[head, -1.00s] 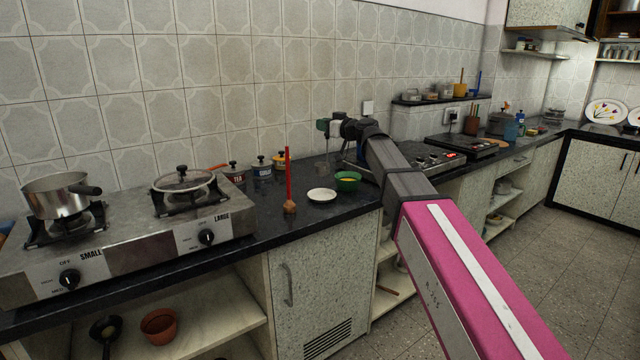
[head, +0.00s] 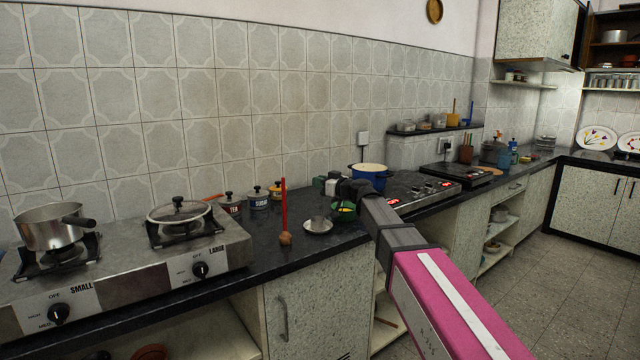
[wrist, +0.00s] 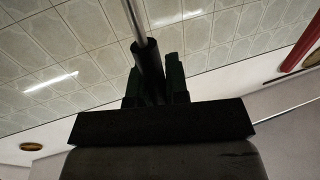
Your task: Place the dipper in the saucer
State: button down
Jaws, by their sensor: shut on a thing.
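The white saucer (head: 318,232) lies on the dark counter, right of a red stick with a wooden end. My gripper (head: 326,185) is above and just behind it. In the wrist view my gripper (wrist: 157,92) is shut on the dark handle of the dipper (wrist: 148,62), whose metal rod runs up out of the picture. In the head view, the dipper's small grey cup (head: 318,220) shows over the saucer. I cannot tell whether the cup touches it.
The upright red stick (head: 284,205) stands left of the saucer. A green bowl (head: 340,216) is close on its right, partly behind my arm. A blue pot (head: 371,182) stands behind my arm. Jars (head: 258,200) and a two-burner stove (head: 180,250) are to the left.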

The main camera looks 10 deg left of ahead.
jog(key=shift+f, duration=0.15)
jog(key=c, duration=1.1)
grip_release()
jog(key=v, duration=1.2)
jog(key=s+d+f+m+g+h, duration=0.2)
jog(key=s+d+f+m+h, duration=0.15)
jog(key=d+f, duration=0.55)
jog(key=s+d+f+m+g+h, duration=0.15)
jog(key=s+d+f+h, duration=0.35)
jog(key=f, duration=0.9)
jog(key=s+d+f+m+g+h, duration=0.2)
jog(key=s+d+f+m+h, duration=0.15)
jog(key=d+f, duration=0.6)
jog(key=s+d+f+m+h, duration=0.1)
jog(key=s+d+f, duration=0.1)
jog(key=d+f, duration=0.1)
jog(key=s+d+f+m+g+h, duration=0.1)
jog(key=s+d+f+m, duration=0.1)
jog(key=s+d+f, duration=0.1)
jog(key=s+d+f+m+g+h, duration=0.1)
jog(key=s+d+f+h, duration=0.1)
jog(key=d+f, duration=0.1)
jog(key=shift+s+d+f, duration=0.1)
jog(key=shift+s+d, duration=0.3)
jog(key=shift+d, duration=0.2)
